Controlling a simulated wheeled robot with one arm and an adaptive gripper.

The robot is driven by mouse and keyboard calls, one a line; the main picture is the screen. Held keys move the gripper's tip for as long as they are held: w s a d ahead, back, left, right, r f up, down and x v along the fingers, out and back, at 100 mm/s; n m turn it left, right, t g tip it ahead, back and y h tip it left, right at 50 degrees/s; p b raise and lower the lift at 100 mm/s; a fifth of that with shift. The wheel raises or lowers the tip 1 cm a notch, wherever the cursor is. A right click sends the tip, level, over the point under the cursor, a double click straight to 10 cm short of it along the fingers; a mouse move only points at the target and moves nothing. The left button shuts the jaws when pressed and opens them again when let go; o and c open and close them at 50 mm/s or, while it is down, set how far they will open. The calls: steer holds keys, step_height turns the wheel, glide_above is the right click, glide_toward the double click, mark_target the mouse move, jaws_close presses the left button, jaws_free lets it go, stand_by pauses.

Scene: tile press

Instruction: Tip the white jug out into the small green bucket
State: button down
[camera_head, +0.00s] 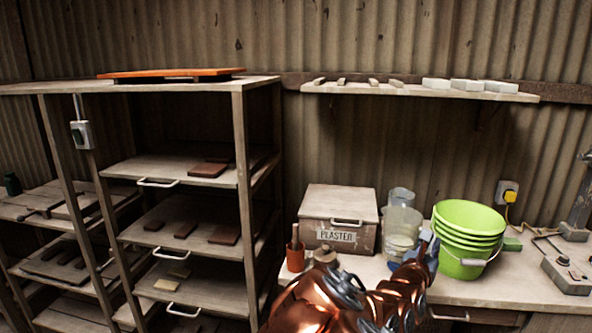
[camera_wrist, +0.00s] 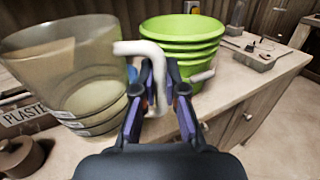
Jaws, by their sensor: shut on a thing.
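The white jug looks pale and see-through in the wrist view (camera_wrist: 60,70), large at the left; it also shows in the head view (camera_head: 402,222), on the bench right of the plaster box. Its white handle (camera_wrist: 138,48) passes between the fingers of my gripper (camera_wrist: 158,72), which is shut on it. In the head view my gripper (camera_head: 428,250) is at the jug's right side, between jug and bucket. The jug looks about upright; its contents are unclear. The green bucket (camera_head: 468,217) stands just right, apparently the top of a nested stack; it also shows in the wrist view (camera_wrist: 183,30).
The plaster box (camera_head: 340,215) and a terracotta pot (camera_head: 295,258) stand left of the jug. A tool with a cable (camera_head: 568,275) lies right of the buckets. A wall shelf (camera_head: 420,90) hangs above. Bare bench top (camera_head: 485,291) lies in front of the bucket.

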steer(key=w+a+n+t+y, duration=0.2)
steer(key=a+y, duration=0.1)
steer(key=a, duration=0.7)
steer(key=w+a+n+t+y+p, duration=0.1)
steer(key=w+a+n+y, duration=0.2)
steer(key=a, duration=0.7)
steer(key=shift+t+y, duration=0.4)
steer(key=shift+y, duration=0.3)
steer(key=shift+a+r, duration=0.1)
